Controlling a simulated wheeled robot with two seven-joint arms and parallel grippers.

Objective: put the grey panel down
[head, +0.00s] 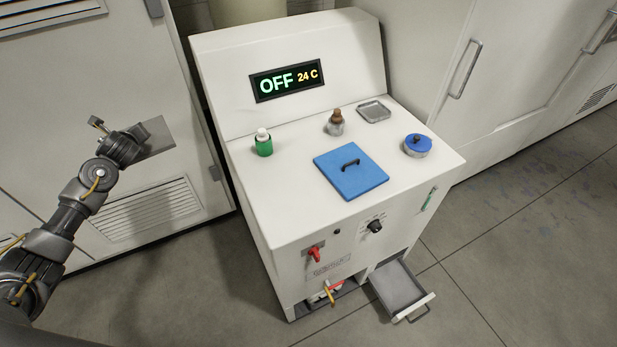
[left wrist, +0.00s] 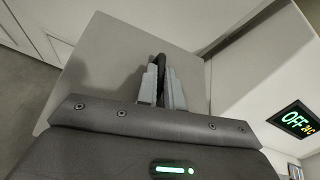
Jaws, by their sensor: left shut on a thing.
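The grey panel (head: 157,138) is a flat plate held in the air at the left of the head view, in front of the white cabinet and left of the machine. My left gripper (head: 139,131) is shut on it. In the left wrist view the panel (left wrist: 105,65) lies beyond my fingers, which close on its dark handle (left wrist: 161,62). Part of the panel is hidden behind the gripper in both views. My right gripper is not in view.
The white machine (head: 287,196) stands in the middle. A drawer (head: 397,288) sticks out low in front. The floor (head: 500,230) at right is clear.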

